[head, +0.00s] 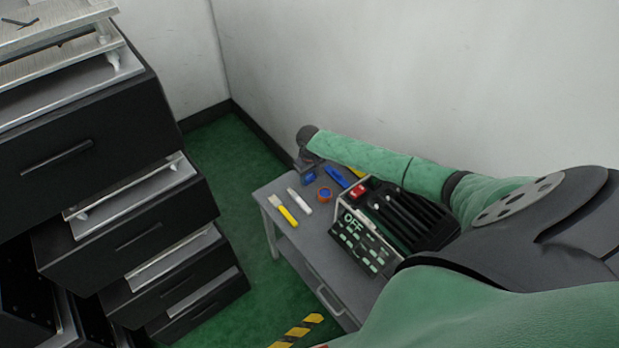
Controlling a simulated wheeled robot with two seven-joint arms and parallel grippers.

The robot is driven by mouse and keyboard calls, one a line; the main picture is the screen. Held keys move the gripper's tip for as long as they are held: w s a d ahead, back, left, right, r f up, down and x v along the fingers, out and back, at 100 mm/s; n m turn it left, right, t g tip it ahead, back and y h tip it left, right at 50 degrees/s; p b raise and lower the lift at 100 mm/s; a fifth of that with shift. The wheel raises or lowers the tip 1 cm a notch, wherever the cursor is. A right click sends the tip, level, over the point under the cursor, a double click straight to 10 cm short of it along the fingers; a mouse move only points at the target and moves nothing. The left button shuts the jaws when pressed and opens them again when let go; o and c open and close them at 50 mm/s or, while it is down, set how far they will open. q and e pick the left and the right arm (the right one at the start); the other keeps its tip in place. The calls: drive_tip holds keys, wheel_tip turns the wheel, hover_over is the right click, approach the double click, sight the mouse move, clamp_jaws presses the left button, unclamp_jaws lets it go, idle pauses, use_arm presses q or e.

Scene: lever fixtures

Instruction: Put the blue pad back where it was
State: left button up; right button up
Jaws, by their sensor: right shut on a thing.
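A small blue pad (309,178) shows at the far left end of the grey table. My right gripper (308,171) points down at the end of the green arm and is shut on the pad. The fingers are small and dark here, and part of the pad is hidden behind them. I cannot tell whether the pad touches the tabletop. My left gripper is out of view.
The grey table (312,243) holds a yellow brush (285,211), a white tool (299,201), an orange-and-blue roll (324,194), a blue tool (336,176) and a black switch box (362,245) marked OFF. Black drawers (110,225) stand at left, walls behind.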

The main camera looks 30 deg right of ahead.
sight(309, 178)
drive_tip(key=shift+f, duration=0.1)
idle(0.3)
drive_tip(key=o, duration=0.9)
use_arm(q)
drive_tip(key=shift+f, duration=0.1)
use_arm(e)
drive_tip(key=shift+r, duration=0.2)
use_arm(q)
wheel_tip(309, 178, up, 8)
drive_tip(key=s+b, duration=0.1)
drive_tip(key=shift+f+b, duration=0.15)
drive_tip(key=shift+b, duration=0.2)
use_arm(e)
wheel_tip(309, 178, up, 12)
drive_tip(key=shift+f, duration=0.1)
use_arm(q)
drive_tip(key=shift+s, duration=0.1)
